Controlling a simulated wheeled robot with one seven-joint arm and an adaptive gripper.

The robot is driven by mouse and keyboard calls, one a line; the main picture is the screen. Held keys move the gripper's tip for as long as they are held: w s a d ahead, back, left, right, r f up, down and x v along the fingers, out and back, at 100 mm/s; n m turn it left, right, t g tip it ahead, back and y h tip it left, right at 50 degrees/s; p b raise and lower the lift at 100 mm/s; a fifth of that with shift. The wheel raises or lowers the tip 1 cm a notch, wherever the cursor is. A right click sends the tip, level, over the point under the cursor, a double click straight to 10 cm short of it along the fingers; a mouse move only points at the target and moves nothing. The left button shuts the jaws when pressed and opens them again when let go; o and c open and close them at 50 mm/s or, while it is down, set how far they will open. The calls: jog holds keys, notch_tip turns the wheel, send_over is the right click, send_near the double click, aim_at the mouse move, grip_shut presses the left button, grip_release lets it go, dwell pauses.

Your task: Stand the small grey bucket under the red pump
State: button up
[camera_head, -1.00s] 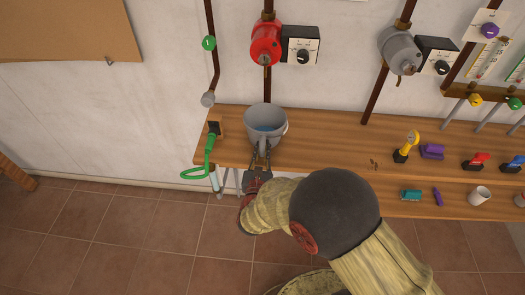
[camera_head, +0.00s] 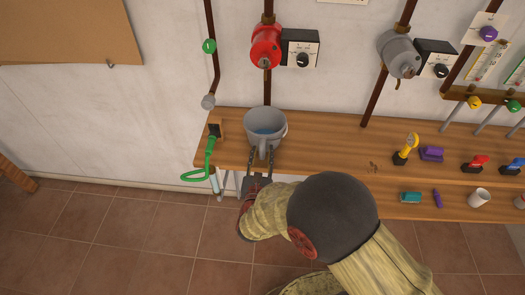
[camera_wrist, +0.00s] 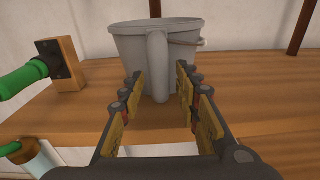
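The small grey bucket (camera_head: 265,126) stands upright on the wooden bench, below the red pump (camera_head: 266,46) on the wall. My gripper (camera_head: 262,158) is at the bench's front edge, on the near side of the bucket. In the wrist view my gripper (camera_wrist: 160,88) is open, with a finger on each side of the grip and gaps on both sides.
A green hose with a socket (camera_head: 212,140) is close to the left of the bucket. A grey pump (camera_head: 399,52) is on the wall at right. A yellow-topped tool (camera_head: 405,150) and several small items are on the right of the bench (camera_head: 335,150). Bench between is clear.

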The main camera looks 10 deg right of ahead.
jog(key=f+p+v, duration=0.1)
jog(key=p+v, duration=0.3)
jog(key=v, duration=0.7)
jog(key=d+r+m+g+h, duration=0.55)
jog(key=d+r+m, duration=0.25)
jog(key=d, duration=0.2)
jog(key=s+d+r+m+g, duration=0.5)
jog(key=s+d+m+g, duration=0.35)
jog(key=s+m, duration=0.2)
jog(key=s+a+r+m+y, duration=0.3)
jog(key=s+m+y, duration=0.3)
jog(key=m, duration=0.2)
jog(key=a+r+m+t+y, duration=0.3)
jog(key=a+r+m+y, duration=0.2)
jog(key=r, duration=0.3)
jog(key=shift+a, duration=0.85)
jog(key=shift+s+r+m, duration=0.1)
jog(key=shift+m, duration=0.15)
